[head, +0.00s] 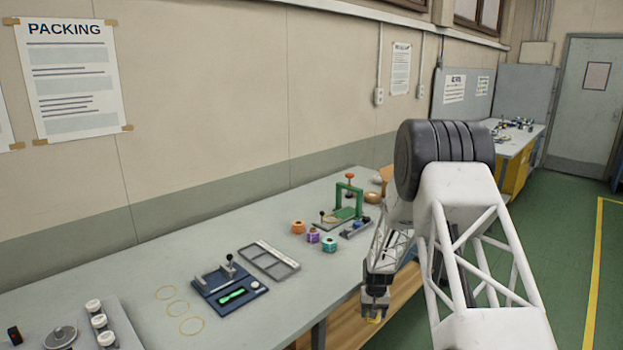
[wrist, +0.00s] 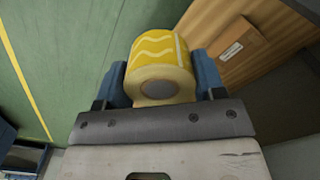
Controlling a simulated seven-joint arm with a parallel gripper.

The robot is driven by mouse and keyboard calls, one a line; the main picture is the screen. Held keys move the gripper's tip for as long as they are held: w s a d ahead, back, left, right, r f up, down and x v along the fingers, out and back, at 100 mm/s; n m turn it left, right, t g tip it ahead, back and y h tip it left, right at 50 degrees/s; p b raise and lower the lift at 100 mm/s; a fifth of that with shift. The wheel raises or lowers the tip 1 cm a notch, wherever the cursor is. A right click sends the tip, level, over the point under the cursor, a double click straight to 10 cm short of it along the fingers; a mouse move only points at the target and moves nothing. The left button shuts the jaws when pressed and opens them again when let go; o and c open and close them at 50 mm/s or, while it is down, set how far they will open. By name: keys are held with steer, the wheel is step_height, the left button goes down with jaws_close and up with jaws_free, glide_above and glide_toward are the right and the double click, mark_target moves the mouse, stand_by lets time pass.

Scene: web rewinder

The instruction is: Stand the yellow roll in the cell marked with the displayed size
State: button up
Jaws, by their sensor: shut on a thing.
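My gripper (head: 376,302) hangs beyond the table's front edge, over the floor. In the wrist view my gripper (wrist: 161,78) has its two blue fingers closed on the sides of the yellow roll (wrist: 158,48), which has a pale wavy pattern and a pale end with a grey core. Only a small bit of the yellow roll (head: 374,320) shows in the head view. A grey tray with cells (head: 269,261) lies on the table, left of the gripper; its cell marks are too small to read. A dark blue device (head: 230,291) has a lit green display (head: 238,295), unreadable here.
Orange (head: 298,227), purple (head: 313,236) and teal (head: 329,245) rolls stand right of the tray. A green press frame (head: 347,203) stands behind them. Thin yellow rings (head: 191,326) lie left of the device. A brown box (wrist: 238,52) is on the wooden shelf below the table.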

steer(key=s+a+f, duration=0.2)
steer(key=s+f, duration=0.1)
steer(key=f, duration=0.3)
steer(key=s+a+f, duration=0.1)
steer(key=s+f, duration=0.3)
steer(key=f, duration=0.3)
steer(key=shift+a+n, duration=0.4)
steer(key=w+r+m, duration=0.3)
steer(key=r+m, duration=0.2)
steer(key=r, duration=0.9)
steer(key=w+r+m, duration=0.3)
steer(key=r+m, duration=0.2)
steer(key=r, duration=0.9)
steer(key=s+a+r+n, duration=0.1)
steer(key=a+n, duration=0.3)
steer(key=a, duration=0.8)
steer(key=s+a+r+n, duration=0.2)
steer(key=a+r+n, duration=0.2)
steer(key=a, duration=0.9)
steer(key=shift+s+a+n, duration=0.15)
steer(key=shift+a+n, duration=0.05)
steer(key=shift+n, duration=0.2)
